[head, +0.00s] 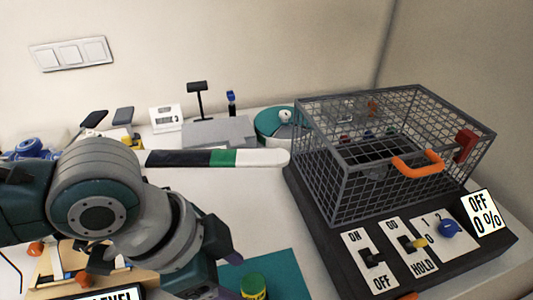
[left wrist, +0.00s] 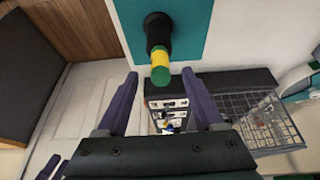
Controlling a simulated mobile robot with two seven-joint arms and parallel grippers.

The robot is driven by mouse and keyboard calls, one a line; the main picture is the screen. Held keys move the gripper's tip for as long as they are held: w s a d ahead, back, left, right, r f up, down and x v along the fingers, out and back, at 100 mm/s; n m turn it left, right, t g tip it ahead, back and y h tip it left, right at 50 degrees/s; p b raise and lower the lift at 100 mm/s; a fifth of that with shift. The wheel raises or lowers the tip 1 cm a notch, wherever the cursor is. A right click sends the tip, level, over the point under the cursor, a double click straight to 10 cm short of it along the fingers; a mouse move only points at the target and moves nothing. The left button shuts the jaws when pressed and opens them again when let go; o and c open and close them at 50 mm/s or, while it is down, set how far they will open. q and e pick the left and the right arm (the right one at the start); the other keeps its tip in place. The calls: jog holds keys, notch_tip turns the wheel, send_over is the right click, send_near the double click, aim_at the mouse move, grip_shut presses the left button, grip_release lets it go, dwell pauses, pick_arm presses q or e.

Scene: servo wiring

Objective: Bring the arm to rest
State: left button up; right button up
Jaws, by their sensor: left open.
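My left arm comes in from the left in the head view. Its gripper is mostly hidden at the bottom edge there. In the left wrist view my left gripper (left wrist: 160,74) is open, its two purple fingers wide apart with nothing held between them. A black cylinder with a yellow and green end (left wrist: 160,65) stands on a teal mat (left wrist: 204,25) just beyond the fingertips. In the head view the green and yellow top (head: 253,286) shows at the bottom, right of my wrist.
A wire cage (head: 335,165) with an orange handle (head: 417,164) stands on a dark base at right. Its front panel carries switches (head: 371,260) and a sign reading OFF 0% (head: 482,212). A striped bar (head: 218,158) and a grey device (head: 218,132) lie behind my arm.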

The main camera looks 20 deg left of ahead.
pick_arm(q)
jog(key=s+d+r+n+t, duration=0.15)
jog(key=s+r, duration=0.25)
jog(key=r, duration=0.4)
jog(key=s+a+r+n+y+p, duration=0.1)
jog(key=s+a+n+y, duration=0.3)
jog(key=s+a+n, duration=0.45)
notch_tip(320, 180, up, 38)
jog(key=w+p, duration=0.1)
jog(key=p, duration=3.7)
jog(key=shift+w+a+r+m, duration=0.2)
jog(key=shift+w+m, duration=0.1)
jog(key=shift+m, duration=0.1)
jog(key=shift+g, duration=0.25)
